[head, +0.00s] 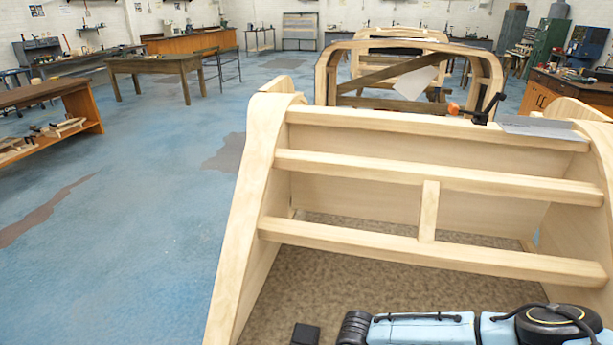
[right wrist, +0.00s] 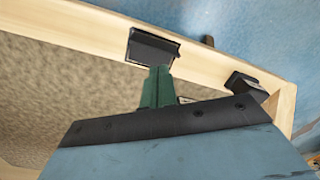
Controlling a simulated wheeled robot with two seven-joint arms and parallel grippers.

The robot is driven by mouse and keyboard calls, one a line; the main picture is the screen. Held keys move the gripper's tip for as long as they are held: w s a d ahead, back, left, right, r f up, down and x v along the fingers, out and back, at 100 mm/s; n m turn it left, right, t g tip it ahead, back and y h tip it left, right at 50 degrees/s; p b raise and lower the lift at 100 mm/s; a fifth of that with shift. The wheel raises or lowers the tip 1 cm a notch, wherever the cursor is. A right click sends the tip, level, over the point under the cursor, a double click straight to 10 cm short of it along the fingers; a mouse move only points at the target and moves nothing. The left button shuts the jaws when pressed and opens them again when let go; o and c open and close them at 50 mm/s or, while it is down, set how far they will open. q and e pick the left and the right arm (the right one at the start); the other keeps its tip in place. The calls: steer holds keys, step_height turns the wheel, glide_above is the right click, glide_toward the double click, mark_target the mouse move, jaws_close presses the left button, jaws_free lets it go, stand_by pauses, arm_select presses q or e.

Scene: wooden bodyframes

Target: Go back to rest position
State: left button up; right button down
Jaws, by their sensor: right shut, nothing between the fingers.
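In the right wrist view my right gripper (right wrist: 154,50) reaches forward past the blue and black wrist housing. Its green fingers are together with dark tips, and I see nothing held in them. The tips overlap a pale wooden bar in the picture; I cannot tell if they touch it. In the head view my right arm lies along the bottom right edge, in front of the near wooden bodyframe (head: 346,228). A small dark block at the bottom edge, left of that arm, is cut off and unclear. My left gripper is in neither view.
The near bodyframe has several crossbars and fills the right of the head view. A clamp (head: 482,113) and a grey sheet (head: 540,128) sit on its top bar. More bodyframes stand behind. A workbench (head: 75,98) stands left; blue floor (head: 140,190) between is clear.

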steer(key=s+a+r+n+y, duration=0.2)
steer(key=s+a+r+y, duration=0.1)
steer(key=s+a, duration=0.4)
steer(key=s+a+r+n+y, duration=0.1)
steer(key=s+a+r+y, duration=0.1)
steer(key=s+a+r, duration=0.45)
steer(key=s+d+r+m+t+h, duration=0.2)
steer(key=d+h, duration=0.1)
steer(key=d, duration=0.9)
steer(key=s+d+r+m+t+h, duration=0.2)
steer(key=s+d, duration=0.1)
steer(key=d, duration=1)
step_height(320, 180, down, 27)
steer(key=s+g+b, duration=0.1)
steer(key=g+b, duration=0.1)
steer(key=s+d+f+b, duration=0.2)
steer(key=s+d+f, duration=0.1)
steer(key=s+f, duration=1.3)
steer(key=shift+s+f+g, duration=0.4)
steer(key=shift+f, duration=0.15)
